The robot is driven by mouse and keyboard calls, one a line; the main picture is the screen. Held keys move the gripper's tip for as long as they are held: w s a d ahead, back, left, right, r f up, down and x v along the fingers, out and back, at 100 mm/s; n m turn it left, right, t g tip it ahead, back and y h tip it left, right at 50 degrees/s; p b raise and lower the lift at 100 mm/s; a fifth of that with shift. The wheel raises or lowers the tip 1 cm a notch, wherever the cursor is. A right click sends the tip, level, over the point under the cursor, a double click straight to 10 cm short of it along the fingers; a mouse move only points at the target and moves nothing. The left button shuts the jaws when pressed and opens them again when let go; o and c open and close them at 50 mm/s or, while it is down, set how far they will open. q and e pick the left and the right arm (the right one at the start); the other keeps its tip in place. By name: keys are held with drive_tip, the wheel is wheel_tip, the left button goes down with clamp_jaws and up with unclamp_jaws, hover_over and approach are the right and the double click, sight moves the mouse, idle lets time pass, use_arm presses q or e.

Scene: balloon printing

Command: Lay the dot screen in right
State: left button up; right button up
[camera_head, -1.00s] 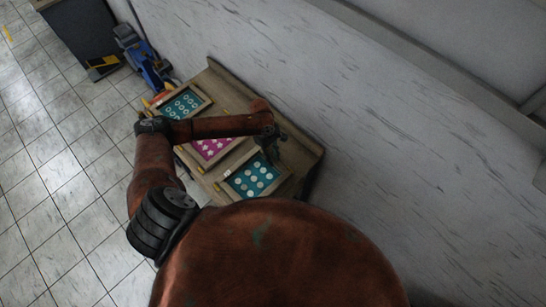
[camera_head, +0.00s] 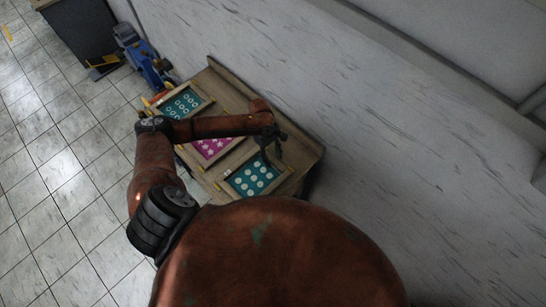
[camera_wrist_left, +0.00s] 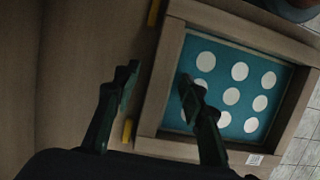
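The dot screen (camera_head: 253,179) is a teal panel with white dots in a wooden frame. It lies at the near right end of the wooden table, and it fills the right half of the left wrist view (camera_wrist_left: 231,97). My left gripper (camera_head: 272,154) is over the frame's far edge. In the left wrist view the gripper (camera_wrist_left: 160,78) is open and empty, with one finger on each side of the frame's left bar. I cannot tell whether the fingers touch the frame. My right gripper is not in view.
A pink star screen (camera_head: 211,149) and a teal ring screen (camera_head: 182,104) lie farther along the table (camera_head: 305,155). Yellow markers (camera_wrist_left: 128,130) stand beside the dot screen's frame. A white wall borders the table; a blue machine (camera_head: 143,60) stands beyond it.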

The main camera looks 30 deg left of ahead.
use_arm(q)
drive_tip(key=shift+a+r, duration=0.1)
drive_tip(key=shift+r, duration=0.15)
drive_tip(key=v, duration=1.1)
drive_tip(key=shift+r, duration=0.25)
drive_tip(key=shift+w, duration=0.1)
